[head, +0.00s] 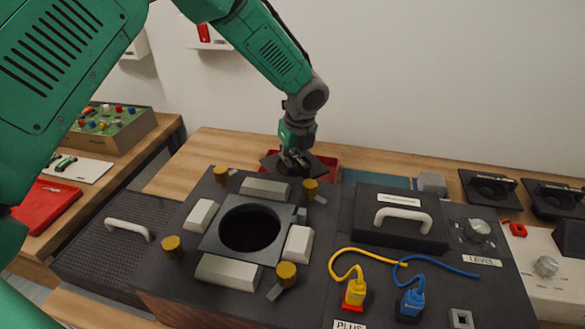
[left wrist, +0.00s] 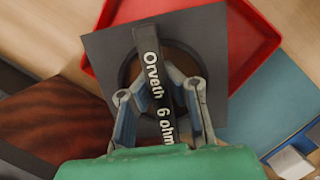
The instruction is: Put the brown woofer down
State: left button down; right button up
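The woofer (left wrist: 207,40) is a dark grey-brown square plate with a round ring and a black handle bar lettered "Orveth 6 ohm". In the head view the woofer (head: 321,165) is at the back of the bench, overlapping a red tray (head: 331,179). My left gripper (head: 293,160) is over it from above. In the left wrist view its two fingers (left wrist: 172,85) close in on both sides of the bar and look shut on it. Whether the plate touches the tray is hard to tell. The red tray (left wrist: 257,48) shows around it. My right gripper is not in view.
A dark speaker cabinet (head: 168,290) with an empty round opening (head: 250,229) stands in front, with pale blocks and brass knobs around it. A black box with a white handle (head: 403,214), cables and two dark square units (head: 490,189) lie right. A blue-green mat (left wrist: 267,95) adjoins the tray.

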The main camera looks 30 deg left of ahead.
pick_arm(q)
jog(key=shift+d+x, duration=0.25)
jog(key=shift+x, duration=0.9)
jog(key=shift+s, duration=0.1)
jog(key=c, duration=1.7)
grip_release()
jog(key=shift+s+f, duration=0.1)
jog(key=shift+f, duration=0.05)
jog(key=p+v, duration=0.1)
jog(key=v, duration=1.1)
jog(key=shift+r+p, duration=0.25)
jog(key=shift+p, duration=0.1)
